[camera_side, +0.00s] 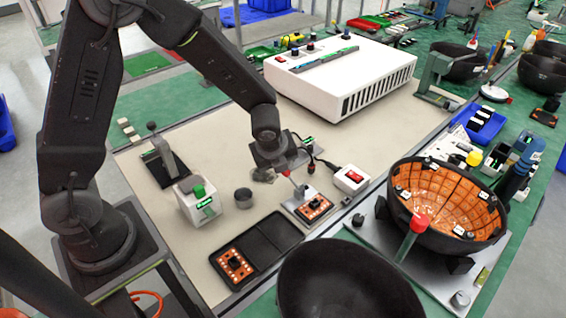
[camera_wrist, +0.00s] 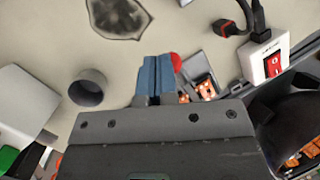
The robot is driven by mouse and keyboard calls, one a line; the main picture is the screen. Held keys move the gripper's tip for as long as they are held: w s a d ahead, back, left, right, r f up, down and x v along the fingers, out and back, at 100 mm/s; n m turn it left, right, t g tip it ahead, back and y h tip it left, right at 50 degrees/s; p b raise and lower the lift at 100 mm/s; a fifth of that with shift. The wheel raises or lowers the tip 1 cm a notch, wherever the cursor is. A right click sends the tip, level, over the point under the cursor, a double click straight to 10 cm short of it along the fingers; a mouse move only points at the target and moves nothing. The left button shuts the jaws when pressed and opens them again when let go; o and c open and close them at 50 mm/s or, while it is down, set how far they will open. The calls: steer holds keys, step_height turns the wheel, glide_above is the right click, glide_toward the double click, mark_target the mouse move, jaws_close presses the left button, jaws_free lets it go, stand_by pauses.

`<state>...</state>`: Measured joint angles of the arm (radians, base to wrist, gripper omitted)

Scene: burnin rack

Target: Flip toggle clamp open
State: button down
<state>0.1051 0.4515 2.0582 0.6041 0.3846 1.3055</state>
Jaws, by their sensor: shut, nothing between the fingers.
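The toggle clamp (camera_side: 299,191) stands on a small silver fixture (camera_side: 294,205) with an orange board (camera_side: 315,208) beside it. Its red handle tip shows just at my gripper (camera_side: 287,171) in the side view, and as a red end (camera_wrist: 176,62) against the right side of my fingers in the wrist view. I cannot tell whether they touch. My gripper's blue fingers (camera_wrist: 157,72) are shut together with nothing between them. In the wrist view the fixture and orange board (camera_wrist: 206,90) are partly hidden behind my gripper body.
A white switch box (camera_side: 351,180) with a red rocker stands right of the fixture. A grey cup (camera_side: 243,197) and a white box with a green knob (camera_side: 199,199) stand left. A black tray (camera_side: 258,250) holds another orange board. A large bowl fixture (camera_side: 385,210) stands right.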

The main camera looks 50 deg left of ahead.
steer(key=shift+a+f, duration=0.3)
steer(key=shift+f, duration=0.1)
steer(key=shift+d, duration=0.1)
steer(key=shift+d+f, duration=0.25)
steer(key=shift+d, duration=0.45)
steer(key=shift+r, duration=0.1)
steer(key=s+a+r, duration=0.5)
steer(key=a+r, duration=0.3)
steer(key=shift+a+r, duration=0.2)
steer(key=shift+r, duration=0.15)
